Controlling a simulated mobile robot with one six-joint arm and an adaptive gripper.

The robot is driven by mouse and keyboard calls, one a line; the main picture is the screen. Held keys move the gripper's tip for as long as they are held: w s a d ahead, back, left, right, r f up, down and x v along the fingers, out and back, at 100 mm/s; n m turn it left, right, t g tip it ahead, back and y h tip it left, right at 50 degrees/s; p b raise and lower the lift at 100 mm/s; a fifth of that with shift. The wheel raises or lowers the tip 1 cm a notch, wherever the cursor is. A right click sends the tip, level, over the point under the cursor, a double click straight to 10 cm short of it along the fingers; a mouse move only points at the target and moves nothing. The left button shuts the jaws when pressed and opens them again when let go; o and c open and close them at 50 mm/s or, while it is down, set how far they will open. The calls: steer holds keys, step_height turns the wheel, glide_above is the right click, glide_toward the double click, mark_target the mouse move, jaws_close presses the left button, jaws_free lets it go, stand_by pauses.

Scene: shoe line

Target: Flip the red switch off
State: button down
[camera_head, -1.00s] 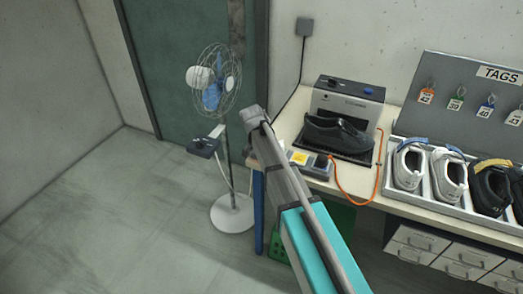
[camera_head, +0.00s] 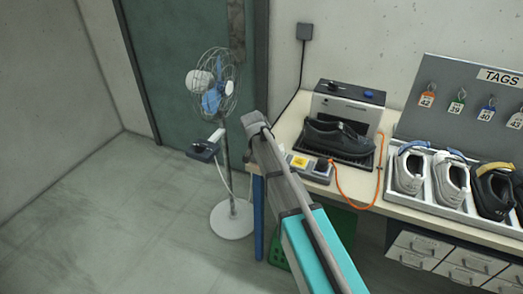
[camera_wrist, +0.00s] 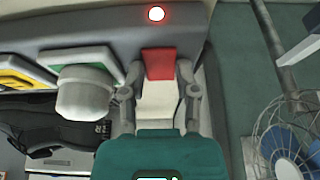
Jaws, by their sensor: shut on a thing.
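The red switch (camera_wrist: 158,65) sits at the end of a grey power strip (camera_wrist: 110,38) in the wrist view. My gripper (camera_wrist: 158,77) has its fingertips on either side of the switch and is shut on it. A pale surface shows between the fingers below the red part. A small red lamp (camera_wrist: 156,14) on the strip, just beyond the switch, glows. In the head view the strip (camera_head: 309,168) lies on the front of the bench. There my arm hides its left end, the red switch and my gripper.
A white plug (camera_wrist: 85,92) and a yellow switch (camera_wrist: 25,75) are left of my gripper. A black shoe (camera_head: 338,137) rests before a grey machine (camera_head: 347,102). An orange cable (camera_head: 350,204) loops over the bench edge. A fan (camera_head: 214,88) stands to the left; open floor lies beyond.

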steer(key=shift+w+r+g+y+p, duration=0.1)
steer(key=shift+w+g+y+p, duration=0.15)
steer(key=shift+g, duration=0.25)
steer(key=shift+w+r+g+y+p, duration=0.1)
steer(key=shift+g+y+p, duration=0.05)
steer(key=shift+g+p, duration=0.3)
steer(key=shift+w+d+f+g, duration=0.1)
steer(key=shift+g, duration=0.55)
steer(key=shift+g+y, duration=0.4)
steer(key=shift+g, duration=0.1)
steer(key=c, duration=0.6)
jaws_free()
steer(key=shift+c, duration=0.2)
steer(key=shift+s+f+t, duration=0.1)
steer(key=shift+s+t, duration=0.15)
steer(key=shift+t, duration=0.05)
